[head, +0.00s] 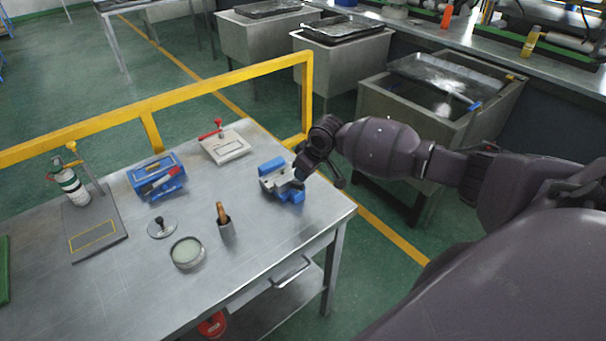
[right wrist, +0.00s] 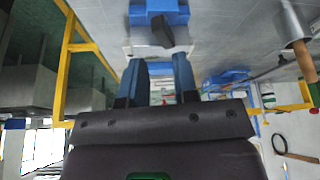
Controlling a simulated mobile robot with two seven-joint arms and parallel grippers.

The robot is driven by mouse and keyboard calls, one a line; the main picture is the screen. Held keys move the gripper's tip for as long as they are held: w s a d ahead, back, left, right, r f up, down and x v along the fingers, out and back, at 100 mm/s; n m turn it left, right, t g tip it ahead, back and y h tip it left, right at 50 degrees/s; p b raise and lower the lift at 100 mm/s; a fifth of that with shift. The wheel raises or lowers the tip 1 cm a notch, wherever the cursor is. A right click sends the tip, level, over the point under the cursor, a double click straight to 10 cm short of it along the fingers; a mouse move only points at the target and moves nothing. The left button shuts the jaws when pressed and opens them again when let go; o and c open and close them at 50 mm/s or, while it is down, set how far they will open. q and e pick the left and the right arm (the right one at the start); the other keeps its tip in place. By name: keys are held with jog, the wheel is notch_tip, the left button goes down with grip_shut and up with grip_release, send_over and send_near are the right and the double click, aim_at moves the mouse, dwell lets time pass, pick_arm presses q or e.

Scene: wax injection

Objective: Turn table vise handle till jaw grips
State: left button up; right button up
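The table vise (head: 271,174) is blue with pale metal jaws and stands near the right end of the steel table. In the right wrist view the vise (right wrist: 159,8) is at the top centre, with its dark handle (right wrist: 162,31) facing my fingers. My right gripper (head: 303,174) is at the right side of the vise and partly hides it in the head view. In the right wrist view its two blue fingers (right wrist: 158,64) are apart, with the handle just beyond their tips and nothing held between them. The jaw gap is not clear. My left gripper is not in view.
On the table (head: 130,290) are a wooden-handled tool in a metal cup (head: 227,230), a round dish (head: 187,253), a blue box (head: 157,176) and a pale plate with a red-knobbed lever (head: 226,147). A yellow rail (head: 230,77) runs behind the table.

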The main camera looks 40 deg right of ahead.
jog(key=v, duration=0.7)
jog(key=shift+w+d, duration=0.15)
jog(key=shift+d, duration=0.2)
dwell(0.4)
dwell(0.4)
jog(key=v, duration=1)
jog(key=shift+r+b, duration=0.35)
jog(key=shift+b, duration=0.05)
